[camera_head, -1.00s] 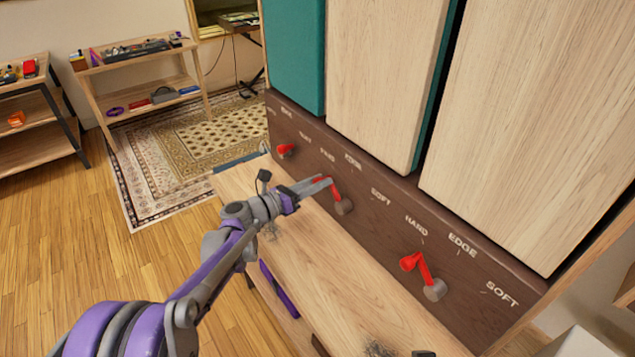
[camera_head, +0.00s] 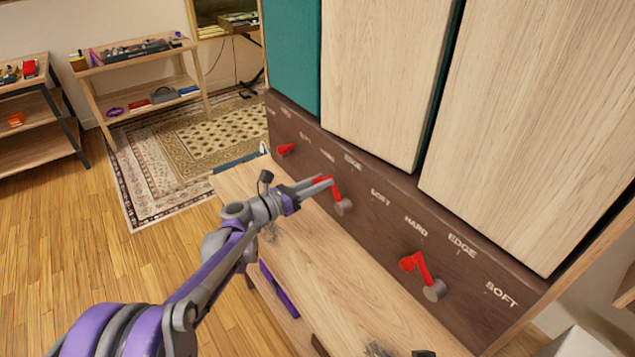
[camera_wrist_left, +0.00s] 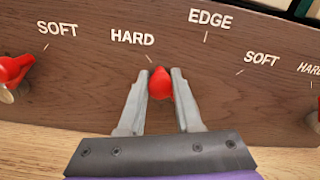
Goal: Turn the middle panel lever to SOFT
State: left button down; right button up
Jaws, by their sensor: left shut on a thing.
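The middle panel lever is red (camera_head: 335,190) with a grey pivot (camera_head: 343,207) on the dark brown label strip. It leans up and to the left from its pivot in the head view. My left gripper (camera_head: 322,183) is shut on its red end. In the left wrist view the red lever end (camera_wrist_left: 160,84) sits between the two fingers (camera_wrist_left: 161,98), just below and between the HARD label (camera_wrist_left: 132,38) and the EDGE label (camera_wrist_left: 210,19). The SOFT label (camera_wrist_left: 261,59) is to the right. The pivot is hidden there. My right gripper is not seen.
A second red lever (camera_head: 422,268) stands to the right and another (camera_head: 285,149) to the left on the same strip. Tall wooden panels (camera_head: 385,80) rise above. A wooden ledge (camera_head: 335,285) runs below the strip. Shelves (camera_head: 140,75) stand far left.

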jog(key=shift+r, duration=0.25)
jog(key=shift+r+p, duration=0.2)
jog(key=shift+p, duration=0.25)
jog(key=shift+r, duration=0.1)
pick_arm(q)
jog(key=s+d+m, duration=0.2)
jog(key=m, duration=0.2)
jog(key=s+d+m, duration=0.2)
jog(key=s+m, duration=0.1)
jog(key=m, duration=0.2)
jog(key=s+d+m, duration=0.1)
jog(key=s+m, duration=0.2)
jog(key=m, duration=0.2)
jog(key=shift+d+r, duration=0.4)
jog(key=shift+s+d+f+m+b, duration=0.2)
jog(key=shift+s+d+f+m, duration=0.15)
jog(key=shift+m, duration=0.45)
jog(key=shift+s+d+f+m+b, duration=0.2)
jog(key=shift+s+f+m, duration=0.2)
jog(key=shift+m, duration=0.4)
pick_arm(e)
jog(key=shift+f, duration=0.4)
pick_arm(q)
jog(key=c, duration=0.6)
grip_release()
